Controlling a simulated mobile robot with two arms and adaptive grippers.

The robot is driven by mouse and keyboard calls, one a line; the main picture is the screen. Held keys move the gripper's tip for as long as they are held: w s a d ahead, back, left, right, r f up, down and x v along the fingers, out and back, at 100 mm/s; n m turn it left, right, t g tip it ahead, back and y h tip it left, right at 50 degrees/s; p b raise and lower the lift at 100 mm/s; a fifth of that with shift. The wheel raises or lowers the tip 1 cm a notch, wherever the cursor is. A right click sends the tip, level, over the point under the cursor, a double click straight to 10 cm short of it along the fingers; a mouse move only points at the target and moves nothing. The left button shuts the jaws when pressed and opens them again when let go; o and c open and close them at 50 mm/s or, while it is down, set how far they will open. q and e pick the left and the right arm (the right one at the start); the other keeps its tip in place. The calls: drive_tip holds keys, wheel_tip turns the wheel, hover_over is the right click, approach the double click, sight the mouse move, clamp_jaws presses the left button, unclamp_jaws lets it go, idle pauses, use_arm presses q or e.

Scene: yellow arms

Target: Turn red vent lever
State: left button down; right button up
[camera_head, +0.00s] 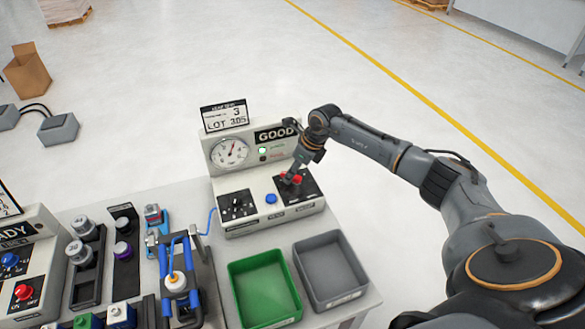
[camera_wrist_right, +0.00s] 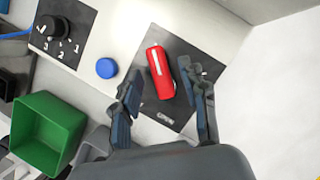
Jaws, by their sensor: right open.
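The red vent lever (camera_wrist_right: 160,73) sits on a dark square plate (camera_wrist_right: 180,100) on the grey test panel. In the wrist view it stands slightly tilted from vertical, with its lower end toward the "OPEN" marking. My right gripper (camera_wrist_right: 162,92) is open, with one finger on each side of the lever; I cannot tell whether either touches it. In the head view the right gripper (camera_head: 292,178) is over the plate, and red parts of the lever (camera_head: 297,179) show around the fingers, which partly hide it. My left gripper is not in view.
The panel has a gauge (camera_head: 229,152), a black knob (camera_head: 237,205) and a blue button (camera_head: 271,198) left of the lever. A green bin (camera_head: 240,292) and a grey bin (camera_head: 335,290) stand in front. A blue-framed fixture (camera_head: 196,280) stands left of them.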

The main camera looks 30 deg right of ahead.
drive_tip(key=shift+a+f, duration=0.1)
drive_tip(key=shift+f, duration=0.2)
drive_tip(key=shift+w, duration=0.1)
clamp_jaws()
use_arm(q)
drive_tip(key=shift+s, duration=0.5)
